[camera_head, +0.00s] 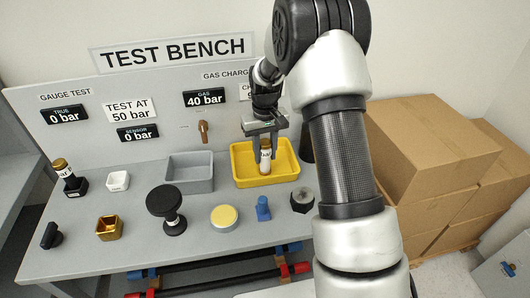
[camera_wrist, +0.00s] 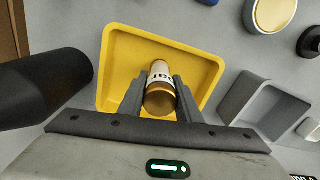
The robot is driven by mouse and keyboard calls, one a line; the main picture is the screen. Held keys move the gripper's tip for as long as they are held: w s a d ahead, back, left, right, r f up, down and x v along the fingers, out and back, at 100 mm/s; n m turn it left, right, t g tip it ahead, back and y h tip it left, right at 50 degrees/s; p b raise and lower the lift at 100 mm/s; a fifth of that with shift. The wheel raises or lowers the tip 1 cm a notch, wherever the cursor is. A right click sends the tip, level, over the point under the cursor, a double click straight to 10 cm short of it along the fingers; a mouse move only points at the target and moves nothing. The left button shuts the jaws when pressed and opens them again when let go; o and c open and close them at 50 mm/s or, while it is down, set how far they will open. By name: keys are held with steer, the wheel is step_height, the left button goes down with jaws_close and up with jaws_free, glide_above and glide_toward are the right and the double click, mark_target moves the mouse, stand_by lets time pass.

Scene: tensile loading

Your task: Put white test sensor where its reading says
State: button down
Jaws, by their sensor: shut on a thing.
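My gripper (camera_head: 265,147) is shut on the white test sensor (camera_head: 265,157), a white cylinder with gold ends and dark lettering. The sensor is roughly upright, over or inside the yellow tray (camera_head: 243,181); I cannot tell whether it touches the tray floor. In the wrist view the sensor (camera_wrist: 161,72) sits between both fingers with the yellow tray (camera_wrist: 116,60) around it. A second sensor with a gold top (camera_head: 60,165) stands in a black socket at the left. The true display (camera_head: 64,115) and sensor display (camera_head: 138,133) read 0 bar; the gas display (camera_head: 205,98) reads 40 bar.
A grey tray (camera_head: 190,186) stands left of the yellow one. A white cup (camera_head: 118,181), gold square cup (camera_head: 110,228), black knob (camera_head: 167,203), yellow-topped disc (camera_head: 224,217), blue piece (camera_head: 263,209) and dark knob (camera_head: 302,200) occupy the bench. Cardboard boxes (camera_head: 420,150) stand at right.

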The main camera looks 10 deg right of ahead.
steer(key=shift+f, duration=0.1)
steer(key=c, duration=1.3)
jaws_free()
